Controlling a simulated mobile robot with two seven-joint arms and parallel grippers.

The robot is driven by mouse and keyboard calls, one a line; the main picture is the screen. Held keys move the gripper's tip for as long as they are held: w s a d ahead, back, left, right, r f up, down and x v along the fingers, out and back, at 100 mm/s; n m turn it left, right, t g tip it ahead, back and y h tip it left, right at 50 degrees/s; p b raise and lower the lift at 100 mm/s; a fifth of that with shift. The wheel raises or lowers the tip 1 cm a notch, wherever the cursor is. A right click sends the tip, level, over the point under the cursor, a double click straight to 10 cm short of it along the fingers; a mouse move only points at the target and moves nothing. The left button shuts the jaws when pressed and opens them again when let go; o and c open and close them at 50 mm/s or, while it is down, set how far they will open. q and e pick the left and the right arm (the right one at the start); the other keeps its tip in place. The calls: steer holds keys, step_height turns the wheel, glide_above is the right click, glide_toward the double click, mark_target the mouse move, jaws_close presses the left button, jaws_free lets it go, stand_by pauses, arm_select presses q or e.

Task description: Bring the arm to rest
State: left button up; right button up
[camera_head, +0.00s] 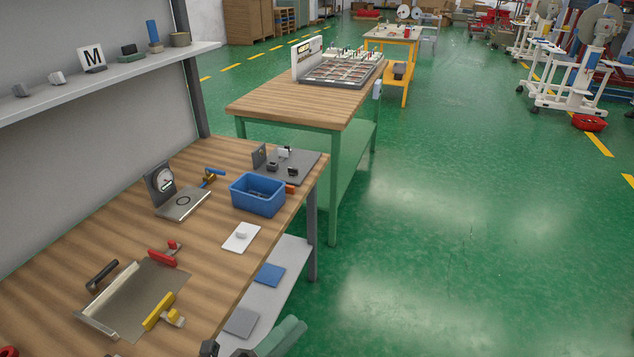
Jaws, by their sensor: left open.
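My left gripper (227,350) shows only at the bottom edge of the head view, with two dark fingertips apart and nothing seen between them. It is in front of the near right edge of the wooden workbench (130,228). Most of the gripper is cut off by the frame. A green-grey rounded part beside it looks like my arm. My right gripper is not in view.
The bench holds a metal plate with clamps (140,300), a dial gauge stand (162,182), a blue bin (258,194) and a white card (241,237). A lower shelf (262,300) juts out below. Green floor (430,260) to the right is clear.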

arm_select(q)
steer(key=s+a+f+n+y+p, duration=0.1)
steer(key=s+a+f+n+y, duration=0.2)
steer(key=a+f+n+y, duration=0.45)
steer(key=s+a+f+n+y, duration=0.4)
steer(key=f+n, duration=0.4)
steer(key=n, duration=0.4)
steer(key=s+a+f+n+g+y, duration=0.3)
steer(key=s+f+n, duration=0.5)
steer(key=s, duration=0.5)
step_height(320, 180, down, 2)
steer(key=a+g, duration=0.1)
steer(key=g, duration=0.1)
steer(key=shift+s+g+p, duration=0.2)
steer(key=shift+g+p, duration=0.2)
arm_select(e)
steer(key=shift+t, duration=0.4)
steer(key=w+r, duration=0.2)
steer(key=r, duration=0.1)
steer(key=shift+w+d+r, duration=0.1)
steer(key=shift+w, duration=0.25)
arm_select(q)
steer(key=shift+n+y, duration=0.25)
